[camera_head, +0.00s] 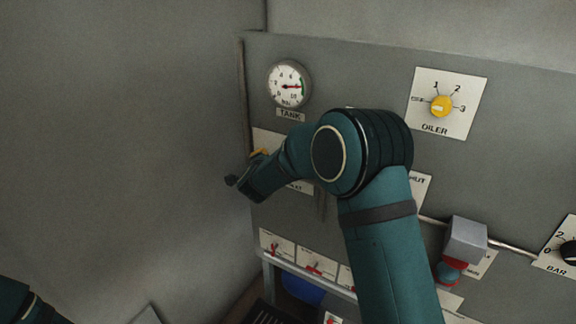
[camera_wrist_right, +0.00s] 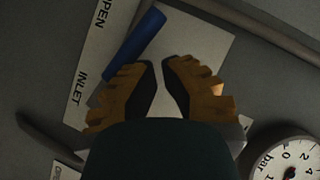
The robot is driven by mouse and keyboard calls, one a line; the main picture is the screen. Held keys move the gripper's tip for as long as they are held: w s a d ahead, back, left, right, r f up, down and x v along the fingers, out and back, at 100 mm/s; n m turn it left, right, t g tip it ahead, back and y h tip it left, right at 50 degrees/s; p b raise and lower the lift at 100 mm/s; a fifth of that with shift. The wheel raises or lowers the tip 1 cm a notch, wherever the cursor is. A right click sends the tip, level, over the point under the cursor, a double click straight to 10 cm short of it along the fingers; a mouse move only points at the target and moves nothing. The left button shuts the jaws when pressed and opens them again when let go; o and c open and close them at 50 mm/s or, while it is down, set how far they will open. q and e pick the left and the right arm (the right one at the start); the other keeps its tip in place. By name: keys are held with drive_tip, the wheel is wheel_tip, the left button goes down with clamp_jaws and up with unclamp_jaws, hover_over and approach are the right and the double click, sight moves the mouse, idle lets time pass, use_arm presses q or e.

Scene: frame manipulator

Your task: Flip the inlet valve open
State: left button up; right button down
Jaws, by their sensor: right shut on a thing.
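The inlet valve's blue handle (camera_wrist_right: 135,45) lies slanted beside the INLET and OPEN lettering on a white plate (camera_wrist_right: 100,50) in the right wrist view. In the head view my right arm reaches to the panel's left edge and hides most of the valve. Only an orange bit of the gripper (camera_head: 259,152) shows there. My left gripper is out of view.
The grey panel (camera_head: 360,75) carries a tank gauge (camera_head: 290,84) above my right gripper and a yellow oiler knob (camera_head: 441,106) at the upper right. Small plates with red levers (camera_head: 315,268) sit below. A grey box (camera_head: 465,239) juts out right of my forearm.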

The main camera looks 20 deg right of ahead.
drive_tip(key=shift+w+a+f+n+g+h, duration=0.3)
drive_tip(key=shift+w+f+n+g, duration=0.05)
drive_tip(key=shift+n+g, duration=0.15)
drive_tip(key=shift+w+a+f, duration=0.2)
drive_tip(key=shift+a+f, duration=0.05)
drive_tip(key=shift+f, duration=0.45)
drive_tip(key=shift+a+f, duration=0.1)
drive_tip(key=shift+f, duration=0.15)
drive_tip(key=shift+a, duration=0.1)
drive_tip(key=v, duration=1.2)
drive_tip(key=shift+d+r, duration=0.25)
